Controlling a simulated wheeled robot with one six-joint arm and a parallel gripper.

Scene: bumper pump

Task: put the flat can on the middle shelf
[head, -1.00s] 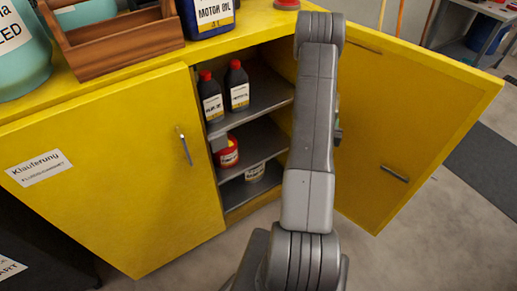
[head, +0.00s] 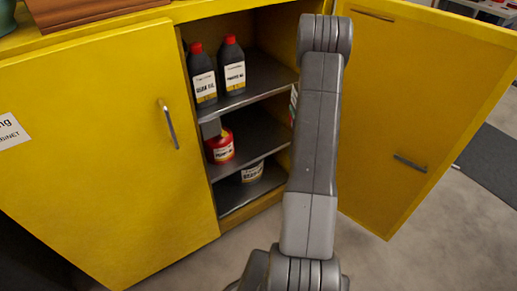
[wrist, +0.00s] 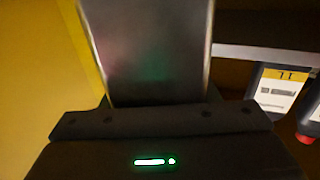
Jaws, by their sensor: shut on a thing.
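My gripper (wrist: 160,125) is shut on the flat can (wrist: 150,50), which shows as a dark, glossy, straight-sided face close to the wrist camera. In the head view my arm hides the gripper and most of the can; a small light and green sliver of the can (head: 293,98) shows at the arm's left edge, in front of the open cabinet. The middle shelf (head: 258,140) is dark grey and carries a red tin (head: 220,147) near its left front. The shelf's right part is hidden behind my arm.
Two dark bottles with red caps (head: 203,77) (head: 232,66) stand on the upper shelf. A whitish tin (head: 252,172) stands on the bottom shelf (head: 235,195). The left yellow door (head: 90,140) is closed; the right door (head: 415,100) stands open beside my arm.

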